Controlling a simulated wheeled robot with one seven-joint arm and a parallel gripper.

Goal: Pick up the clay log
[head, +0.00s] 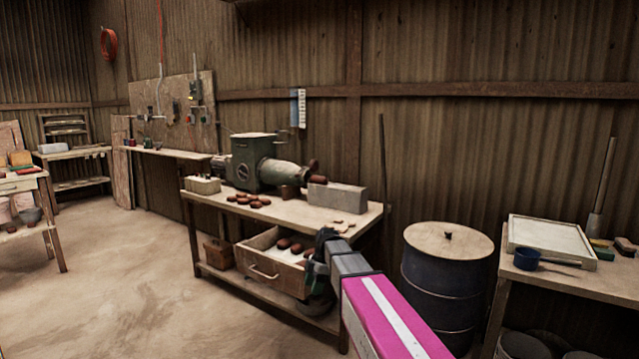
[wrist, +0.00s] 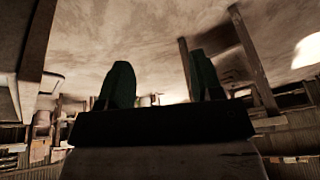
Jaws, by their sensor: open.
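Several reddish-brown clay logs (head: 242,199) lie on the left part of the workbench top (head: 290,212), in front of the green machine (head: 255,160). More brown logs (head: 284,243) lie in the open drawer (head: 262,268) below. I cannot tell which single log is meant. My gripper (head: 326,236) is at the bench's front right in the head view, overlapping the drawer's right end. In the wrist view my gripper (wrist: 157,78) has its two dark green fingers apart with nothing between them. No clay log can be made out in the wrist view.
A grey block (head: 337,197) stands on the bench's right side, behind my gripper in the picture. A dark drum (head: 447,285) stands right of the bench.

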